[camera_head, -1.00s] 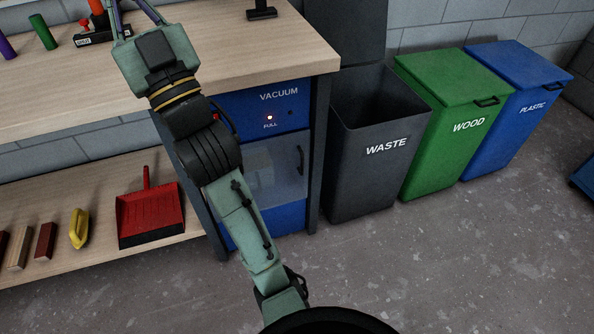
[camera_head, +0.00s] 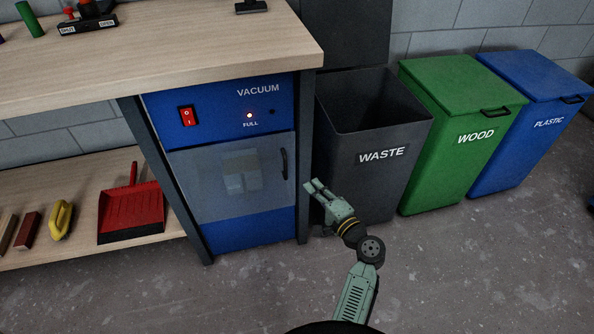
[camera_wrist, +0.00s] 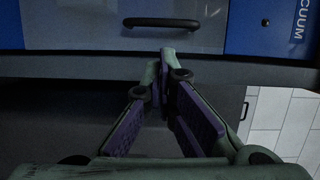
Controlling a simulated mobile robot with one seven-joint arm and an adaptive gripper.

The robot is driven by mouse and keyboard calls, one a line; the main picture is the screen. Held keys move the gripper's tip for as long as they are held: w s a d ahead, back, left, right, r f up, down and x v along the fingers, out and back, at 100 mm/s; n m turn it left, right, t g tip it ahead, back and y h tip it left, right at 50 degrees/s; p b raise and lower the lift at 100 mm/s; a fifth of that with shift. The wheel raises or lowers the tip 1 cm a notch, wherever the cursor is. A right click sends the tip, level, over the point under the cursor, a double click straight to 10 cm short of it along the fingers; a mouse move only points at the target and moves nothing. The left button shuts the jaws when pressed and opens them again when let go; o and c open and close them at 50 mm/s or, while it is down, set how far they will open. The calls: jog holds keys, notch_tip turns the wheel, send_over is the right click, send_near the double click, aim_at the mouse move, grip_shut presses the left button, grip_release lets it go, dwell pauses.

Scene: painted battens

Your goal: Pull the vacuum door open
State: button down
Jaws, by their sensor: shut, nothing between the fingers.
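The blue vacuum cabinet (camera_head: 219,108) stands under the bench. Its translucent grey door (camera_head: 200,185) looks closed, with a pale shape dimly visible behind it. The black door handle (camera_head: 284,163) is upright near the door's right edge. In the wrist view the handle (camera_wrist: 160,22) lies across the top, beyond my fingertips, and the picture is turned sideways. My gripper (camera_head: 315,187) is shut and empty, to the right of and a little below the handle, in front of the dark bench leg and the waste bin. My fingertips (camera_wrist: 159,58) are apart from the handle.
The grey open waste bin (camera_head: 350,190) stands right beside the cabinet, close to my gripper. The green wood bin (camera_head: 440,150) and blue plastic bin (camera_head: 520,150) are further right. A lower shelf at left holds a red dustpan (camera_head: 130,212). The floor in front is clear.

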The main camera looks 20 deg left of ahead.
aim_at(289, 161)
jog(key=p+x, duration=0.1)
jog(key=x, duration=0.8)
jog(key=shift+w+a+f+p, duration=0.1)
jog(key=shift+w+a+p, duration=0.15)
jog(key=shift+p, duration=0.1)
jog(key=shift+s, duration=0.15)
